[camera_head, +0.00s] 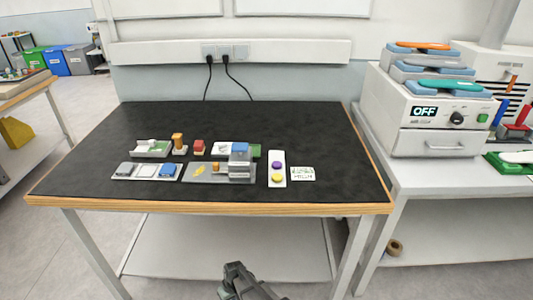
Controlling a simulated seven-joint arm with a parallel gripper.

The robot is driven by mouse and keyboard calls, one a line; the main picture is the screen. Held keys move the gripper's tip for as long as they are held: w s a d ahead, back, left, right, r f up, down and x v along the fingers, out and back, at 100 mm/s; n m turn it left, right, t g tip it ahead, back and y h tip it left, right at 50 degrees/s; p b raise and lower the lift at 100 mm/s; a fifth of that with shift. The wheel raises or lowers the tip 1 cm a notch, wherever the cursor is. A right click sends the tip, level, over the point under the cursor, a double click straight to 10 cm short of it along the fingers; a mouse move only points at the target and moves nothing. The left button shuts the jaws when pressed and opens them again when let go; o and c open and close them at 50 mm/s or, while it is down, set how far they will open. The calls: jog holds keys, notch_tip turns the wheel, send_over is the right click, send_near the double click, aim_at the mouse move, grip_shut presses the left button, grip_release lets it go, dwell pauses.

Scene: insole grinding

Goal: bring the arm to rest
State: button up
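My gripper (238,272) shows at the bottom centre of the head view, in front of the table's front edge and apart from everything on it. It is dark grey and small in the picture, and I cannot tell whether its fingers are open or shut. Nothing can be made out between them. The black-topped table (310,130) with a wooden edge stands behind it.
On the table are a grey machine (238,166), a white panel with purple and yellow buttons (277,169), a label card (303,174) and several small blocks. A white oven reading OFF (430,118) stands on the right bench. The table's right part is clear.

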jog(key=s+d+f+m+g, duration=0.1)
jog(key=s+d, duration=0.3)
jog(key=d, duration=0.3)
jog(key=s+d+m+h, duration=0.1)
jog(key=s+d, duration=0.2)
jog(key=d, duration=0.3)
jog(key=s+d+f+m+g, duration=0.1)
jog(key=s+d, duration=0.3)
jog(key=d, duration=0.3)
jog(key=s+d+r+m+g, duration=0.2)
jog(key=s+d+m+g, duration=0.1)
jog(key=s+d, duration=1)
jog(key=s+m, duration=0.1)
jog(key=s, duration=0.2)
jog(key=shift+s+r+g+h, duration=0.3)
jog(key=shift+s+r+h, duration=0.05)
jog(key=shift+r+h, duration=0.05)
